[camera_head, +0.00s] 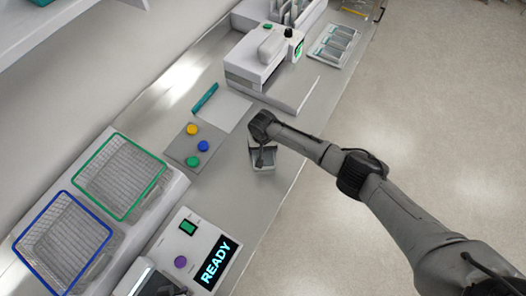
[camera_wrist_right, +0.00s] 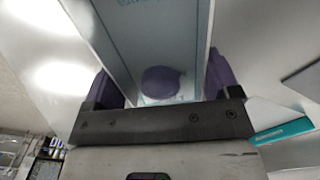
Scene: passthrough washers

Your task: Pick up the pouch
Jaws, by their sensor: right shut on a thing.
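My right gripper (camera_head: 262,150) points down over the counter, beside a white sheet. In the right wrist view its two purple finger pads (camera_wrist_right: 162,80) stand on either side of a pale grey-blue pouch (camera_wrist_right: 150,40) with teal print. The gripper is shut on this pouch. A purple round shape shows on the pouch's face between the pads; I cannot tell what it is. In the head view the pouch is mostly hidden by my wrist. My left gripper is out of view.
A white sheet (camera_head: 226,111) and a teal item (camera_head: 205,97) lie beside the gripper. A pad with colored buttons (camera_head: 180,150), green-rimmed (camera_head: 160,183) and blue-rimmed baskets (camera_head: 105,233), and a READY panel (camera_head: 216,264) are nearer. A white machine (camera_head: 250,75) stands behind.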

